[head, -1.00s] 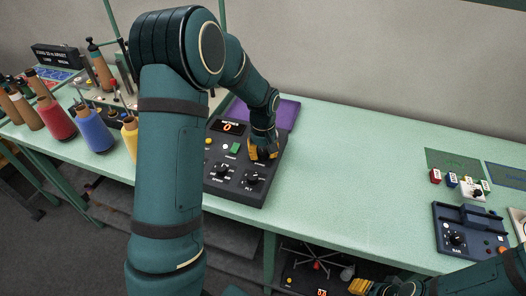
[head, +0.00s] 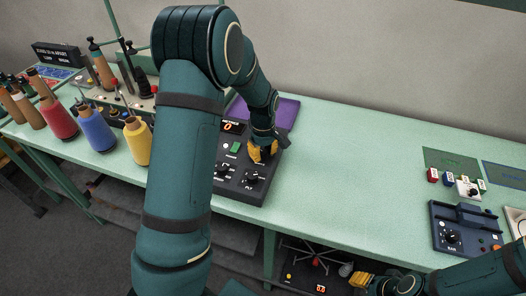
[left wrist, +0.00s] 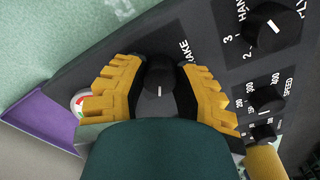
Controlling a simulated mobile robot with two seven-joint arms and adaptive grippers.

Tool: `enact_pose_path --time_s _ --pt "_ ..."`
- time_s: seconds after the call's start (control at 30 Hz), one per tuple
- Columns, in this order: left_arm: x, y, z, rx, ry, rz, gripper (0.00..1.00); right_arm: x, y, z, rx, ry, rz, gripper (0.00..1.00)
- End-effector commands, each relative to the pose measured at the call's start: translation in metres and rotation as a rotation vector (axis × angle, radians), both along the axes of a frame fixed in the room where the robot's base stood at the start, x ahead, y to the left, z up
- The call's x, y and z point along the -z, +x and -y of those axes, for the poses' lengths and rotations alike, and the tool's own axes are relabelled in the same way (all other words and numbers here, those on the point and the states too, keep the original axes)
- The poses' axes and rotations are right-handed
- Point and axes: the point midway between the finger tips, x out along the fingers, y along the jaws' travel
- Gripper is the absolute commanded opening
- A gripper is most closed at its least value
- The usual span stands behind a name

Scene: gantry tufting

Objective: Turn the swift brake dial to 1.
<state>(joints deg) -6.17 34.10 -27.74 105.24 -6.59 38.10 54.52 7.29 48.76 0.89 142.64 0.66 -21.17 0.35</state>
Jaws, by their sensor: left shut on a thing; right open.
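The dark control panel (head: 236,189) lies on the green table and carries several knobs. The brake dial (left wrist: 159,72) is a black knob with a white pointer line, beside a partly hidden label ending in "AKE". My left gripper (head: 262,151) is over the panel's far right part. In the left wrist view its yellow fingers (left wrist: 160,88) are shut on the dial, one on each side. The pointer line faces the bottom of that view; the dial's scale numbers are hidden. My right gripper (head: 360,281) is open and empty, low in front of the table edge.
Speed (left wrist: 264,98) and hank (left wrist: 272,27) knobs sit close to the left fingers. A red and white button (left wrist: 80,102) is on the other side. Yarn cones (head: 98,131) stand left. The middle of the table (head: 350,180) is clear.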

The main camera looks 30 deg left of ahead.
Motion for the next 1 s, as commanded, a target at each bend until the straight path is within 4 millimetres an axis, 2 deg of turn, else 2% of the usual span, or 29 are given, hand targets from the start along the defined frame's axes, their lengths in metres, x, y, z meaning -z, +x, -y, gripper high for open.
enact_pose_path --time_s 0.23,0.27,0.33,0.37,0.63,0.77,0.87,1.0 --pt "0.001 0.0 0.0 0.001 -0.001 -0.001 0.0 0.0 0.0 0.0 0.0 0.0 0.0 0.47" --pt "0.001 0.0 0.0 0.001 -0.001 -0.001 0.36 0.0 0.0 0.0 0.0 0.0 0.0 0.47" --pt "0.001 0.0 0.0 0.001 -0.001 -0.001 0.6 0.0 0.0 0.0 0.0 0.0 0.0 0.47" --pt "0.001 0.0 0.0 0.001 -0.001 -0.001 0.65 0.0 0.0 0.0 0.0 0.0 0.0 0.47" --pt "0.0 0.0 0.0 0.002 -0.001 -0.001 0.65 0.0 0.0 0.0 0.0 0.0 0.0 0.47" --pt "-0.006 0.0 0.0 0.002 0.0 0.001 0.65 0.0 0.0 0.0 -0.001 0.0 0.0 0.47" --pt "-0.019 0.001 0.0 0.003 0.001 0.004 0.65 0.0 0.0 0.0 -0.001 0.0 0.0 0.47" --pt "-0.047 0.001 0.001 0.003 0.0 0.005 0.65 0.0 0.0 0.0 0.0 0.0 0.0 0.47"
